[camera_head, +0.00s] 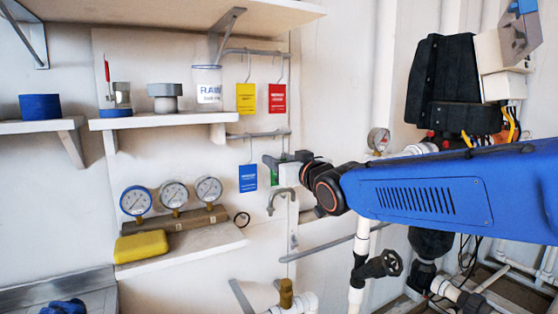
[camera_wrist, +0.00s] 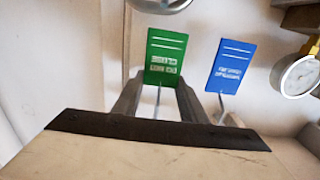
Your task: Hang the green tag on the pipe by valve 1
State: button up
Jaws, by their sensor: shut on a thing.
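My gripper (camera_head: 276,160) is at the lower tag rail, just right of the blue tag. It is shut on the wire hook of the green tag (camera_wrist: 165,57). The green tag shows between the fingers in the wrist view, with its print upside down. In the head view only a sliver of the green tag (camera_head: 274,177) shows below the gripper. I cannot tell whether its hook touches the rail. A white pipe (camera_head: 361,240) with a black handwheel valve (camera_head: 384,264) stands to the right, below my blue arm. No valve number is readable.
The blue tag (camera_head: 248,178) hangs from the lower rail (camera_head: 258,134). Yellow (camera_head: 246,98) and red (camera_head: 277,98) tags hang from the upper rail (camera_head: 258,52). Gauges (camera_head: 173,194) and a yellow sponge (camera_head: 141,246) sit on a lower shelf.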

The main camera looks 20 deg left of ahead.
jog(key=o, duration=1)
jog(key=shift+f, duration=0.1)
jog(key=v, duration=1.7)
jog(key=shift+w+d, duration=0.1)
jog(key=shift+d, duration=0.3)
